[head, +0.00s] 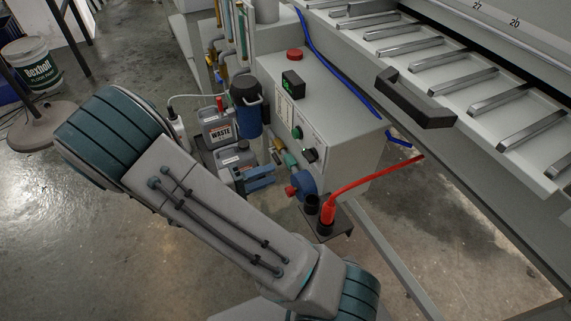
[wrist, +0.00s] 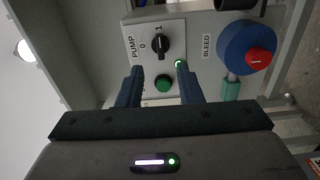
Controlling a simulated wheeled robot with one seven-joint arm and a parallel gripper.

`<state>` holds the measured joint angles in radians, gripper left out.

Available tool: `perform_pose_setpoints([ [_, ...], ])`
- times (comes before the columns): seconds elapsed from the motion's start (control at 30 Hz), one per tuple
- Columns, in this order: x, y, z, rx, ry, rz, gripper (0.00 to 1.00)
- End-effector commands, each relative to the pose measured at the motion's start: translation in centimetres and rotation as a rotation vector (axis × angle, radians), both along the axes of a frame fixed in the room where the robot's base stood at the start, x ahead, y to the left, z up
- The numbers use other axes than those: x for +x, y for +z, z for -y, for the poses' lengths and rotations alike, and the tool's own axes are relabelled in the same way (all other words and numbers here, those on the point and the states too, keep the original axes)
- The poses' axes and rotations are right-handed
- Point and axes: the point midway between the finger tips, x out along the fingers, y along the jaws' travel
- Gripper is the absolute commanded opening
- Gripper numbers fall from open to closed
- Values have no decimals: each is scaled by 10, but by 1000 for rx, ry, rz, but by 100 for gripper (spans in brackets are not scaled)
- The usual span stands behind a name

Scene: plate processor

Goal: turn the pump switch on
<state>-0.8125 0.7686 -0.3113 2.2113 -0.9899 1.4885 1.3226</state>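The pump switch (wrist: 161,46) is a black rotary knob on a white panel (wrist: 130,65) in the wrist view, marked PUMP, 0 and 1. Its bar looks lined up with the 1. A small green lamp (wrist: 179,64) beside it is lit. My gripper (wrist: 159,67) is open, its two dark blue fingers apart and empty. The fingertips sit just below the knob in the picture; a green button (wrist: 163,83) shows between them. I cannot tell their distance from the panel.
A blue valve with a red centre (wrist: 260,60), labelled BLEED, is right of the panel. Waste jugs (head: 220,128) stand left. A black handle (head: 415,100) juts out above right.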

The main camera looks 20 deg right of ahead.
Motion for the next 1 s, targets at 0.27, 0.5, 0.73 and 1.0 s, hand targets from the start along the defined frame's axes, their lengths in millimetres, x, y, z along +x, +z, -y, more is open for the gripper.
perform_pose_setpoints([
  [0.27,-1,0,-34,1,0,-1,33],
  [0.5,-2,0,-37,0,0,0,33],
  [0.73,-2,0,-37,0,-1,-1,33],
  [1.0,-7,17,-29,56,-47,-22,33],
])
